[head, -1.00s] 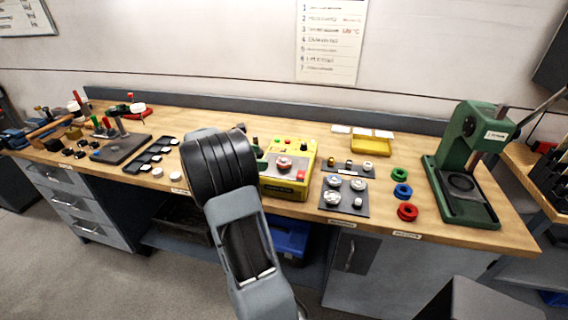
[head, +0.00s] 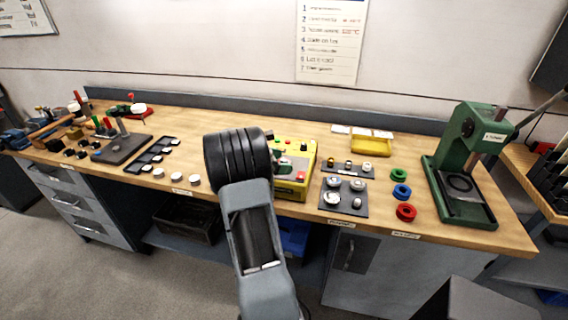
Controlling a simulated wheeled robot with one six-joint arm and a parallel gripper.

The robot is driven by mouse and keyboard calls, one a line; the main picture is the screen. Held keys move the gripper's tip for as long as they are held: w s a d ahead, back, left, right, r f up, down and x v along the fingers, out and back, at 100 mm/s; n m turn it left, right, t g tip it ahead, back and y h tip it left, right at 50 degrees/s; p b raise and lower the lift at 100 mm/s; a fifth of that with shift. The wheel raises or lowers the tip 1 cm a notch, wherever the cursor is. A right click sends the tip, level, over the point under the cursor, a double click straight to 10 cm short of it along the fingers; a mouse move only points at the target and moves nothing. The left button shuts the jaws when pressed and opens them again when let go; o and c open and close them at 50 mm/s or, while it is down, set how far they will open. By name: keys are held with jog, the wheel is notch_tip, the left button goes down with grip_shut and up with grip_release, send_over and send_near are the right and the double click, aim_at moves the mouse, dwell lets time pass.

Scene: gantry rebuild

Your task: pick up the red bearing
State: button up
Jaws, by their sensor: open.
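A red ring (head: 405,218), which looks like the red bearing, lies flat on the bench near its front edge, at the right. It is the nearest of a row of three, with a blue ring (head: 401,197) and a green ring (head: 398,179) behind it. My arm rises at the picture's middle, left of the rings and well apart from them. My gripper is hidden behind the thick black joint of my arm, so its jaws do not show. Nothing covers the red ring.
A yellow box (head: 308,160) with buttons stands behind my arm. A dark mat (head: 355,207) with several metal parts lies between it and the rings. A green press (head: 470,150) stands right of the rings. A yellow tray (head: 371,149) is behind. Bench surface around the red ring is bare.

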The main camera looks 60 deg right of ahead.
jog(key=shift+c, duration=0.5)
jog(key=c, duration=1)
jog(key=shift+r, duration=0.1)
